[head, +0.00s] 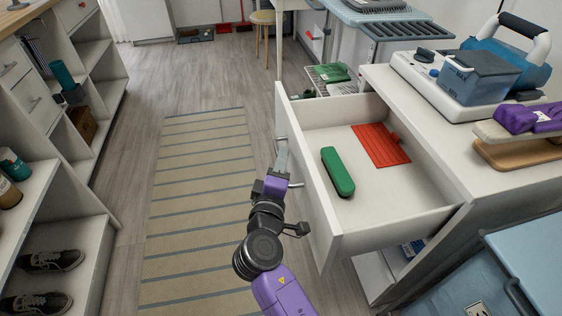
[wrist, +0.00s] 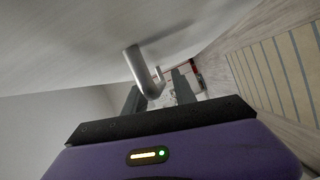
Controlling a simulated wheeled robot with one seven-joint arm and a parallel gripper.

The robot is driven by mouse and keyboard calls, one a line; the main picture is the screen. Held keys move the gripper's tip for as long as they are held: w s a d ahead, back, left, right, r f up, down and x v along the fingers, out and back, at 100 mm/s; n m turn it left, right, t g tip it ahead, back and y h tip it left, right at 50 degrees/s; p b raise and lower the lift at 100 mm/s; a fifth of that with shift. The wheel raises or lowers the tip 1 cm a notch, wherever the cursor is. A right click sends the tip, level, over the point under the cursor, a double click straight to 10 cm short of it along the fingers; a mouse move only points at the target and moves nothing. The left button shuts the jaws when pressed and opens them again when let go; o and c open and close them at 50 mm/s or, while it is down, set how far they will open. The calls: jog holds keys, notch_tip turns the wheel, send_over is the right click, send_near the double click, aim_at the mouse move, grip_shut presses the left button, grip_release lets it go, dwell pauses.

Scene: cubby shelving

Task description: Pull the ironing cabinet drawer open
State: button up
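The white ironing cabinet drawer (head: 405,199) stands pulled well out of the cabinet in the head view. Its front panel (head: 312,178) faces left and carries a curved metal bar handle (head: 296,184). The handle also shows close up in the wrist view (wrist: 143,70). My gripper (head: 282,157) is at the outer side of the front panel, by the handle. In the wrist view my gripper's fingers (wrist: 159,94) are apart, with the handle's bar reaching between them. A gap shows beside the bar; I cannot tell whether either finger touches it.
A green case (head: 338,172) and a red flat item (head: 381,146) lie inside the drawer. An ironing station (head: 455,80) stands on the cabinet top. Open cubby shelves (head: 75,185) line the left side. A striped rug (head: 200,190) covers clear floor between.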

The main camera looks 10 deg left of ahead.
jog(key=s+p, duration=0.1)
jog(key=s, duration=0.6)
jog(key=shift+s+a+r, duration=0.25)
jog(key=shift+s+a, duration=0.05)
